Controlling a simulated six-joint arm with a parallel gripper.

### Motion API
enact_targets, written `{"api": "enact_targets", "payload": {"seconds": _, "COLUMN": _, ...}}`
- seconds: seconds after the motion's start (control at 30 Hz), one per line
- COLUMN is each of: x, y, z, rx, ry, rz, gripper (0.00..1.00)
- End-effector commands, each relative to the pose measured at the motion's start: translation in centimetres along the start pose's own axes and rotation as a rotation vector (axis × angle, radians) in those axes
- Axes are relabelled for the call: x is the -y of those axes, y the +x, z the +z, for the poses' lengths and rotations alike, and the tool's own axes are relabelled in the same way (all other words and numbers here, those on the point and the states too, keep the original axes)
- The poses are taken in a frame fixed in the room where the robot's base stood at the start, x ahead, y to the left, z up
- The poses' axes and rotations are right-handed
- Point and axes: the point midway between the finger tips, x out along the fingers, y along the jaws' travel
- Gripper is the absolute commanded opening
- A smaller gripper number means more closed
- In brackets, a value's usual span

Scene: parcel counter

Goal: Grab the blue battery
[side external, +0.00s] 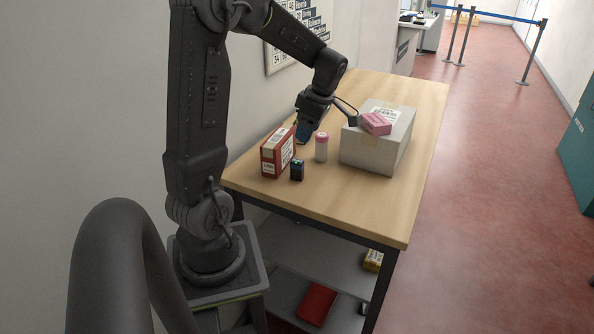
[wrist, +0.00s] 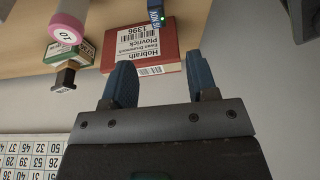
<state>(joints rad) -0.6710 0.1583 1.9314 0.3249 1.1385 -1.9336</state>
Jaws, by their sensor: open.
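The blue battery (side external: 297,170) is a small dark-blue block with a green light, standing on the counter in front of the red box. In the wrist view, part of the battery (wrist: 153,16) shows at the top edge with lettering and a green dot; the rest is cut off or hidden behind the red box. My gripper (side external: 304,134) is above the counter behind the red box in the side view, apart from the battery. In the wrist view the two blue fingers of my gripper (wrist: 162,82) are spread with nothing between them.
A red box with a white label (side external: 278,152) stands beside the battery. A pink-capped bottle (side external: 321,150) is to its right, then a large grey parcel (side external: 368,148) bearing a pink pack (side external: 376,123). A green box (wrist: 84,52) and a dark object (wrist: 66,76) show too. The front counter is clear.

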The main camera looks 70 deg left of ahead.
Motion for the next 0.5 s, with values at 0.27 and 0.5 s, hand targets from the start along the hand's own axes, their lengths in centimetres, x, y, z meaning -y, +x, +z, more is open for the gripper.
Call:
{"api": "enact_targets", "payload": {"seconds": 0.27, "x": 0.1, "y": 5.0, "z": 0.0, "rx": -0.001, "ry": -0.003, "rz": -0.007, "gripper": 0.53}}
{"api": "enact_targets", "payload": {"seconds": 0.5, "x": 0.0, "y": 8.0, "z": 0.1, "rx": 0.001, "ry": -0.001, "rz": -0.002, "gripper": 0.53}}
